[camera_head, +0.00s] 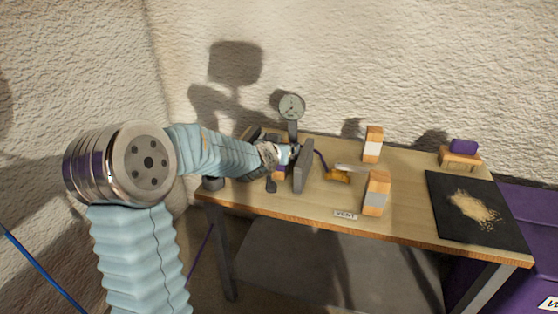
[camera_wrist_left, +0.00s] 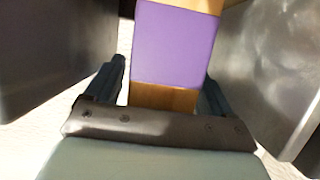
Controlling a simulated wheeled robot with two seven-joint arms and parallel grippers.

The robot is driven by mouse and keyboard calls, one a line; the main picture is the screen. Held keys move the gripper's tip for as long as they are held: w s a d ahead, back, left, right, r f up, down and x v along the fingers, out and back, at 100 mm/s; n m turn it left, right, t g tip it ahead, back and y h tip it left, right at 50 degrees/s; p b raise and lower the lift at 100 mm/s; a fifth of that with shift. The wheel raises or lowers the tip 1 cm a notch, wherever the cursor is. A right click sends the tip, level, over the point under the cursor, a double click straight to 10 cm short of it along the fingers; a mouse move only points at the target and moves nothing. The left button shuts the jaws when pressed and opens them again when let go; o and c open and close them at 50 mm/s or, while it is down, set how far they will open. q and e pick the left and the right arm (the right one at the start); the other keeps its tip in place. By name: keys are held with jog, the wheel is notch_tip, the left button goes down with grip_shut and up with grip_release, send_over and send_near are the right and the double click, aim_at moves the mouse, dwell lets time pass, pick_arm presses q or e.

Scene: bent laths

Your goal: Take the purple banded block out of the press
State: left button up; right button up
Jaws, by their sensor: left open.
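The purple banded block (camera_wrist_left: 175,45) is wood-coloured at its ends with a wide purple band. It stands between two grey plates of the press (camera_head: 303,165); the plates also show on both sides in the left wrist view (camera_wrist_left: 275,70). In the head view, only a small part of the block (camera_head: 280,172) shows behind my gripper. My left gripper (camera_head: 286,155) is at the press. In the wrist view its dark fingers (camera_wrist_left: 166,76) are open, one on each side of the block, with a light gap at the left finger. My right gripper is out of view.
A round dial gauge (camera_head: 291,107) rises behind the press. Two wood blocks with pale bands (camera_head: 373,144) (camera_head: 376,193) stand to the right, near a yellow tool (camera_head: 338,175). A black mat (camera_head: 477,212) bears sawdust. A purple-topped wooden item (camera_head: 461,155) stands behind it.

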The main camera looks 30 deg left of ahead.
pick_arm(q)
jog(key=c, duration=1.2)
jog(key=shift+o, duration=0.2)
jog(key=shift+r, duration=0.1)
